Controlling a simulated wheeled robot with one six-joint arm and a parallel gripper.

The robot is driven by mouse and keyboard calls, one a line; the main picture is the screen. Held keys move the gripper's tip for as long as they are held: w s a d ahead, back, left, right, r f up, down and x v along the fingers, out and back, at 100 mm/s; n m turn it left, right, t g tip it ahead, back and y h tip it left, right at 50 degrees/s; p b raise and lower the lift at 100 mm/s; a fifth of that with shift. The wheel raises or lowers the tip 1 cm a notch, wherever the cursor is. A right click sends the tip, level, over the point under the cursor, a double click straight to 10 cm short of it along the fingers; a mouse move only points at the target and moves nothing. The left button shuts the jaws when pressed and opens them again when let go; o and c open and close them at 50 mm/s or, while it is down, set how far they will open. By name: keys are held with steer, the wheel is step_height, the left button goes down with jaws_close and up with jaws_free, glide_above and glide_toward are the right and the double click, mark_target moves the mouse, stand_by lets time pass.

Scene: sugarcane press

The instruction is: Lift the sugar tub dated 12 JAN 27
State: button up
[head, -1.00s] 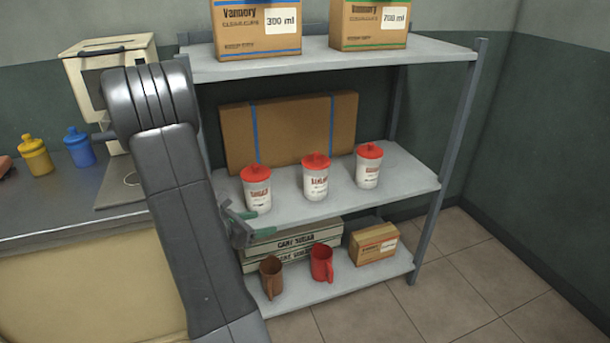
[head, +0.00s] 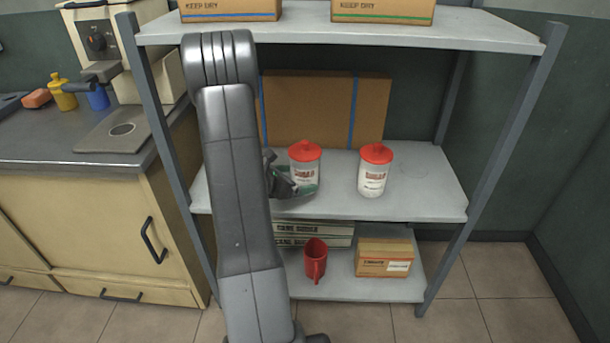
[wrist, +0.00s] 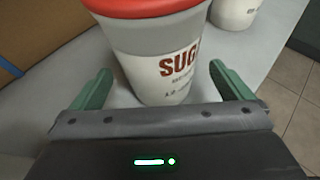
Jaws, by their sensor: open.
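A white tub with a red lid (head: 305,170) stands upright on the middle shelf, beside my gripper (head: 287,187). In the wrist view this tub (wrist: 155,50) stands between the two green fingers of my gripper (wrist: 162,88), with space on both sides. The fingers are open. Its label begins "SUG"; the smaller print below, where a date may be, is too blurred to read. A second red-lidded tub (head: 374,172) stands to the right, and a tub's lower part also shows at the top right of the wrist view (wrist: 238,12). My arm hides the shelf's left part.
The middle shelf (head: 425,195) has free room at its right end. A cardboard panel (head: 325,110) leans behind the tubs. The upper shelf (head: 340,32) is overhead. Metal posts (head: 495,165) stand at the sides.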

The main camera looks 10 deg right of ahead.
steer(key=x, duration=0.2)
steer(key=shift+w+d+f, duration=0.1)
steer(key=shift+d+f, duration=0.05)
steer(key=shift+d, duration=0.05)
steer(key=c, duration=1.4)
